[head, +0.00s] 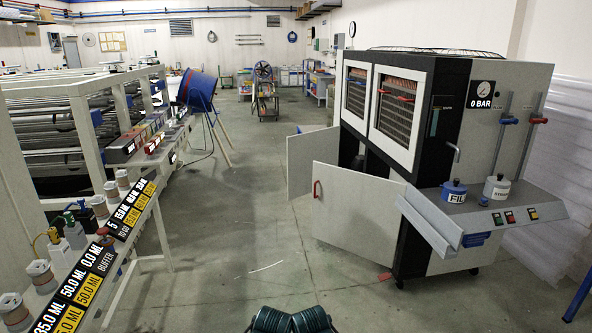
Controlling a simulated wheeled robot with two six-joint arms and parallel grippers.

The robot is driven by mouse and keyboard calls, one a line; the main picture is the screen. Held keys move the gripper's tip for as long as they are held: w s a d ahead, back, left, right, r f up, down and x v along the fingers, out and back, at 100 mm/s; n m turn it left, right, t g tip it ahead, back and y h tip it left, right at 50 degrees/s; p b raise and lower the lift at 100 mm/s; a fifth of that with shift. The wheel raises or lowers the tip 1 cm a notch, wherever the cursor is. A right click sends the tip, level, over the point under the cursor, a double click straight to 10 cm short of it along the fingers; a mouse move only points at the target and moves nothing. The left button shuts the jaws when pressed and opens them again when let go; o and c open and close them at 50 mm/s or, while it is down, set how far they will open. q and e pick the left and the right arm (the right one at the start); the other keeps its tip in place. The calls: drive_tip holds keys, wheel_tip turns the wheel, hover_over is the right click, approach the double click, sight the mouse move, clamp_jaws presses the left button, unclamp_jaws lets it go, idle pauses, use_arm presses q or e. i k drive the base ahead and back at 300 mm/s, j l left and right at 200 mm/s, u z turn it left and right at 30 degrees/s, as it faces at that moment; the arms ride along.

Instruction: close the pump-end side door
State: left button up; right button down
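A tall black and grey machine (457,90) stands at the right. Two light grey lower side doors stand swung open from its left side, out over the floor. The nearer door (358,212) has a red handle (317,189) near its free left edge and is at the end by the gauge and pots. The farther door (302,163) is partly hidden behind it. Dark openings show behind the doors. I cannot tell for sure which is the pump-end door. Neither of my grippers is in view; only dark rounded parts, seemingly mine, show at the bottom edge.
A sloped tray (427,222) juts from the machine's front, with a blue pot (454,190) and a white pot (496,186) behind it. A white-framed rack with labelled bottles (75,232) lines the left. A blue drum (197,90) stands farther back. The middle floor is clear.

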sight(355, 212)
drive_tip(key=i, duration=1.85)
drive_tip(key=i+u, duration=0.2)
drive_tip(key=i, duration=0.25)
drive_tip(key=i+l+u, duration=0.15)
drive_tip(key=i, duration=0.3)
drive_tip(key=i+l+u, duration=0.2)
drive_tip(key=i, duration=0.2)
drive_tip(key=i+l+u, duration=0.15)
drive_tip(key=i, duration=0.3)
